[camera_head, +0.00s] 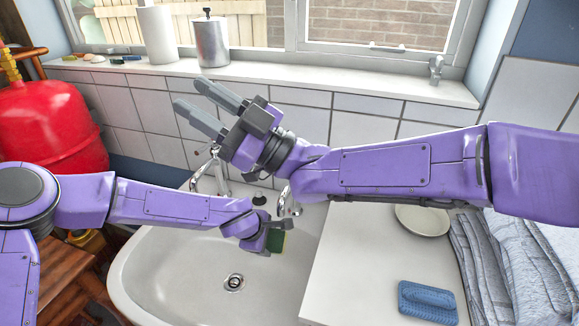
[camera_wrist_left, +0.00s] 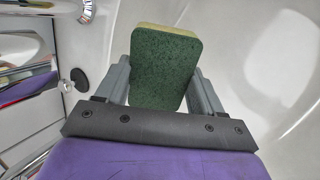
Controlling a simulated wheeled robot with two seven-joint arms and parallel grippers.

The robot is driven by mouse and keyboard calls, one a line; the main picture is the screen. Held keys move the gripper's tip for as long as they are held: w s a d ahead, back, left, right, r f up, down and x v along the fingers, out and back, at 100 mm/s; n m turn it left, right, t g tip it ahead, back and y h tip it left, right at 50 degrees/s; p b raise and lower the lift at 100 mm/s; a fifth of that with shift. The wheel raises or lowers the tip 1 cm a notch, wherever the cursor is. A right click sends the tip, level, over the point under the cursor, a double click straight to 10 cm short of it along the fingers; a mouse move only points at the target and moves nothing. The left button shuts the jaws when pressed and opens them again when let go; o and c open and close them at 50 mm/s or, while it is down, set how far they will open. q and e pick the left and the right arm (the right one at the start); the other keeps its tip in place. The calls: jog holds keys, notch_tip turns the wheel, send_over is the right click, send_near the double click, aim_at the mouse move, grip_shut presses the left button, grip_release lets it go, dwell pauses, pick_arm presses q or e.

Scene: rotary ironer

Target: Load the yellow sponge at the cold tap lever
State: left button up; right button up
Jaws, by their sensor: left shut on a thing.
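The yellow sponge (camera_wrist_left: 165,68) has a dark green scouring face and a thin yellow edge. My left gripper (camera_wrist_left: 163,80) is shut on it, one finger at each side. In the head view the sponge (camera_head: 277,242) shows as a small green patch beside my left gripper (camera_head: 274,236), over the basin near its right edge. Two chrome taps, one at left (camera_head: 220,180) and one at right (camera_head: 284,204), stand at the back of the basin. Which is cold, I cannot tell. My right gripper (camera_head: 190,95) is open and empty, above the taps.
The white basin (camera_head: 165,280) has a drain (camera_head: 234,283). To its right a white counter (camera_head: 345,285) holds a blue brush or sponge (camera_head: 428,300), a pale dish (camera_head: 422,219) and grey-blue cloths (camera_head: 500,260). A red gas bottle (camera_head: 50,130) stands at left. The tiled wall is behind.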

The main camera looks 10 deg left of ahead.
jog(key=w+d+f+n+t+h, duration=0.35)
jog(key=w+d+f+h, duration=0.25)
jog(key=d+f, duration=0.4)
jog(key=w+d+f+n+t+h, duration=0.35)
jog(key=w+d+f+h, duration=0.2)
jog(key=d+f, duration=0.5)
jog(key=shift+g, duration=0.4)
jog(key=x, duration=1.3)
jog(key=shift+s+r, duration=0.1)
jog(key=shift+r, duration=0.05)
grip_shut()
